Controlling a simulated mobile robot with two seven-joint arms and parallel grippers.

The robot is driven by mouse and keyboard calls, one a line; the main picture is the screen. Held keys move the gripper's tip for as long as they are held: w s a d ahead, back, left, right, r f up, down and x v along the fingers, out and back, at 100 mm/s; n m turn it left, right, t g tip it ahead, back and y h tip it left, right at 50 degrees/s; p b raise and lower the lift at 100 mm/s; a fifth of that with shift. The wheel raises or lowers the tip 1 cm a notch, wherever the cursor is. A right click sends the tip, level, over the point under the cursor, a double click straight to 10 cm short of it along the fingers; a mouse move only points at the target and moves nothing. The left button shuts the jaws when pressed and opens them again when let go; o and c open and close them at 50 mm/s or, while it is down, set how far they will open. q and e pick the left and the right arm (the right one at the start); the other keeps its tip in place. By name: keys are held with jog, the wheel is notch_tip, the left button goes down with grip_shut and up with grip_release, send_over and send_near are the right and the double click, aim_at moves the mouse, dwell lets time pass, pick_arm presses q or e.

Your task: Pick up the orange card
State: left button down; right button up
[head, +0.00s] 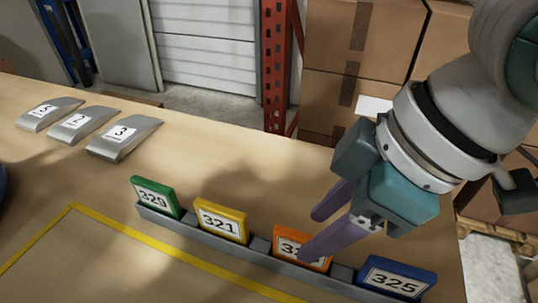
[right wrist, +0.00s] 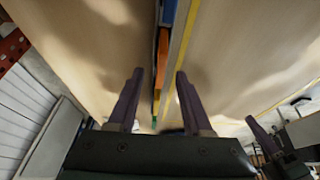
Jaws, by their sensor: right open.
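The orange card (head: 286,245) stands upright in a grey rack (head: 259,246), between a yellow card and a blue card. Its label begins with 32, and a purple finger hides the rest. My right gripper (head: 311,232) is open and empty, with its fingers at the card in the head view. In the right wrist view the orange card (right wrist: 161,58) shows edge-on as a thin strip, in line with the gap between the fingers of my right gripper (right wrist: 159,73). Contact cannot be told. Part of my left gripper (right wrist: 265,138) shows at the lower right.
The rack also holds a green card 329 (head: 156,197), a yellow card 321 (head: 221,221) and a blue card 325 (head: 396,278). Three grey dispensers (head: 124,138) stand at the far left. Yellow tape (head: 150,243) marks the table in front. Boxes (head: 350,50) stand behind.

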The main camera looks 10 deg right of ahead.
aim_at(306, 237)
jog(key=x, duration=0.3)
jog(key=shift+a+f+b, duration=0.25)
jog(key=shift+b, duration=0.05)
jog(key=shift+c, duration=0.2)
grip_shut()
